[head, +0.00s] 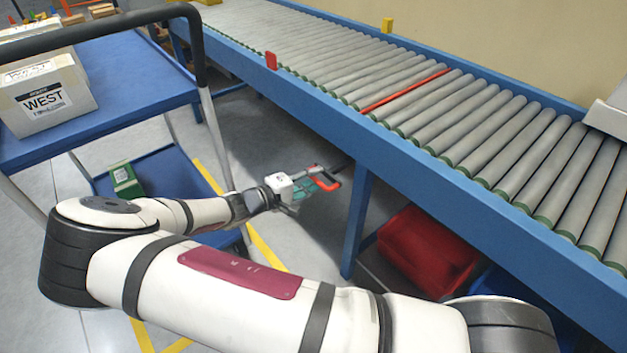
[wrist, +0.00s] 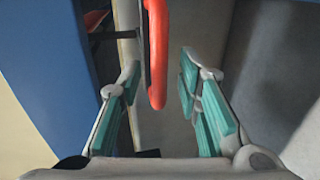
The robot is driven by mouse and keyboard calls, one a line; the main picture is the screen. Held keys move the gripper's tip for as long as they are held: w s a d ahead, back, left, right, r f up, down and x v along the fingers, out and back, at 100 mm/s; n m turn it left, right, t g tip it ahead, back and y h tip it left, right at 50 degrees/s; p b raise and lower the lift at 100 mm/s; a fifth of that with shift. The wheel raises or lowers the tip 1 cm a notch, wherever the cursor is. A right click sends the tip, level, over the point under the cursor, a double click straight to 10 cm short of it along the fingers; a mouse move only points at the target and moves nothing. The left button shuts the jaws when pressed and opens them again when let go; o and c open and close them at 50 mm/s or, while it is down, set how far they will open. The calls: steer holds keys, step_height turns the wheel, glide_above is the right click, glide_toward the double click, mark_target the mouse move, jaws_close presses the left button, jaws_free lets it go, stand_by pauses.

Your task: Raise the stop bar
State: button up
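A thin red bar (head: 403,92) lies across the conveyor between the rollers, about level with them. A red handle (head: 325,184) on a dark rod shows below the near rail of the conveyor. My gripper (head: 316,180) is at this handle, below the conveyor's side. In the wrist view, the red handle (wrist: 157,55) reaches in between the teal-padded fingers of my gripper (wrist: 160,95). The fingers are wide apart, with gaps on both sides of the handle. The handle's lower part is partly hidden by my gripper in the head view.
The roller conveyor (head: 440,152) has a blue frame and a leg (head: 357,225) close to my gripper. A red bin (head: 425,250) sits underneath. A blue cart (head: 150,105) at left carries a box labelled WEST (head: 45,98); a green box (head: 125,180) is on its lower shelf.

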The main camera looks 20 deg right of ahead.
steer(key=shift+w+d, duration=0.15)
steer(key=shift+d, duration=0.15)
jaws_close()
step_height(320, 180, up, 6)
steer(key=p, duration=0.4)
steer(key=shift+r+p, duration=0.2)
steer(key=shift+p, duration=0.15)
jaws_free()
steer(key=shift+r, duration=0.1)
